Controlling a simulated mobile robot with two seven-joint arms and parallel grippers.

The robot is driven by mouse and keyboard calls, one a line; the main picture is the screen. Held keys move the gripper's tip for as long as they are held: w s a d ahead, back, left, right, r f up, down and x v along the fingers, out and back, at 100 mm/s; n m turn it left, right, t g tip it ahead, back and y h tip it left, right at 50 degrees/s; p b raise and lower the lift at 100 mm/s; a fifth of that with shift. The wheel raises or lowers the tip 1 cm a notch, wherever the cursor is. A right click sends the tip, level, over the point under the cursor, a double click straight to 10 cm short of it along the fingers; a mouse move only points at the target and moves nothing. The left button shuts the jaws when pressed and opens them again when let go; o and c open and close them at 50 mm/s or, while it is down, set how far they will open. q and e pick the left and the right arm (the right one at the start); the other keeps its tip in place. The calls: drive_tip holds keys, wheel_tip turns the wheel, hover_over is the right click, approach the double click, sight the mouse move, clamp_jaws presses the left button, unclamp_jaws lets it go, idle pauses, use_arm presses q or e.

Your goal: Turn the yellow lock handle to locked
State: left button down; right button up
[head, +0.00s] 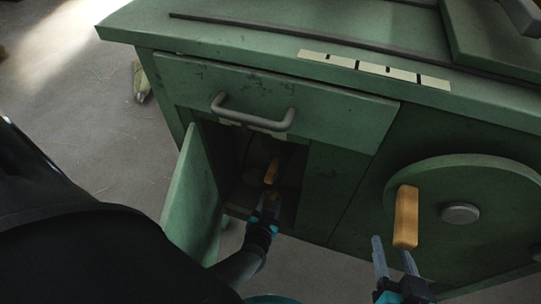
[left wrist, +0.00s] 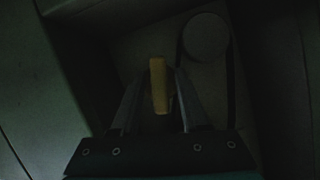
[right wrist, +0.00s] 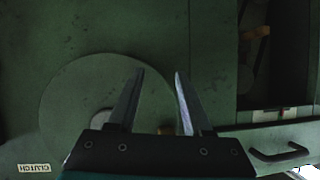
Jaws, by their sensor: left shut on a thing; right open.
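The yellow lock handle (head: 272,172) is inside the dark open compartment of the green cabinet. My left gripper (head: 268,200) reaches into the compartment and is shut on the handle. In the left wrist view the yellow handle (left wrist: 158,84) stands upright between the two fingers (left wrist: 155,100). A round knob-like part (left wrist: 206,38) is just beyond it to the right. How the handle is set inside the compartment is too dark to tell. My right gripper (head: 393,255) is open and empty near the large green wheel; its parted fingers also show in the right wrist view (right wrist: 156,100).
A green wheel (head: 470,215) with an orange-yellow crank grip (head: 406,218) is on the cabinet front at right. The compartment door (head: 190,200) hangs open at left. A drawer with a grey handle (head: 252,113) is above the compartment.

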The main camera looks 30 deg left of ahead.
use_arm(q)
drive_tip(key=shift+n+h, duration=0.3)
drive_tip(key=shift+n, duration=0.1)
use_arm(e)
drive_tip(key=shift+d, duration=0.1)
use_arm(q)
drive_tip(key=c, duration=0.8)
unclamp_jaws()
drive_tip(key=shift+o, duration=0.2)
drive_tip(key=shift+s, duration=0.1)
